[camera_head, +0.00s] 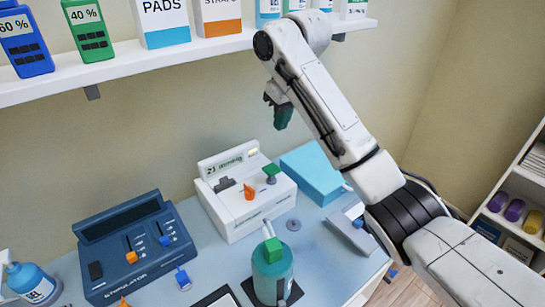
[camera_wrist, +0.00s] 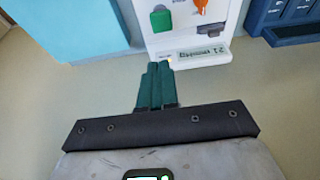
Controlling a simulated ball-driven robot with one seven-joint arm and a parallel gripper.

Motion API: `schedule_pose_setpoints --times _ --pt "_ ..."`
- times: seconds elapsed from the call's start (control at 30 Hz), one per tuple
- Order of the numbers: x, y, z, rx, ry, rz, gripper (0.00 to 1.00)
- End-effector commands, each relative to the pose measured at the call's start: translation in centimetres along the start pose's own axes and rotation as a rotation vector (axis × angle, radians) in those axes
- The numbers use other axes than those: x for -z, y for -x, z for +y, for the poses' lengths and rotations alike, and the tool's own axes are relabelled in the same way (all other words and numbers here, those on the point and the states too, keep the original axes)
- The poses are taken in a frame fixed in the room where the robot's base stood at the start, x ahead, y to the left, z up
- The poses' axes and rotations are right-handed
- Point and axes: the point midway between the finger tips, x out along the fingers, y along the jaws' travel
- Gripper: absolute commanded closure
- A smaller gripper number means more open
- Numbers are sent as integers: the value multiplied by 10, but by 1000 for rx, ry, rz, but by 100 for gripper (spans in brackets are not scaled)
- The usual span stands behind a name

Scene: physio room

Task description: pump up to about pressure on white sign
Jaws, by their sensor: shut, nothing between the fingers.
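A white unit (camera_head: 250,204) stands on the blue worktop. It has a dark block (camera_head: 224,184), an orange knob (camera_head: 249,192) and a green-topped knob (camera_head: 270,171). Along its top back edge is a white sign (camera_head: 226,163) with dark lettering that seems to begin with 21; the rest is too small to read. The sign also shows upside down in the wrist view (camera_wrist: 202,55). A teal rounded vessel (camera_head: 271,275) with a green top stands in front of the unit. My gripper (camera_head: 283,122) is shut and empty, raised above and behind the unit; its fingers show in the wrist view (camera_wrist: 157,68).
A dark blue stimulator (camera_head: 125,255) with sliders stands left. A blue box (camera_head: 314,172) is right of the unit. A blue pump bottle (camera_head: 30,283) is at lower left. A wall shelf (camera_head: 130,62) with boxes hangs near my arm. A side rack (camera_head: 520,215) stands at right.

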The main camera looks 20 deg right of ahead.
Motion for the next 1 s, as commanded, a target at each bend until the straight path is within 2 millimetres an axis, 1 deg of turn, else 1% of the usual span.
schedule_pose_setpoints --times 0.13,0.23,0.37,0.7,0.9,1.0 --pt "0 -5 0 0 0 -1 100" --pt "0 -15 0 1 0 -3 100" --pt "0 -37 0 1 0 -5 100" --pt "-1 -103 0 0 -1 -3 100" --pt "-9 -128 0 -1 0 -3 100" --pt "-11 -135 0 0 0 -1 100"
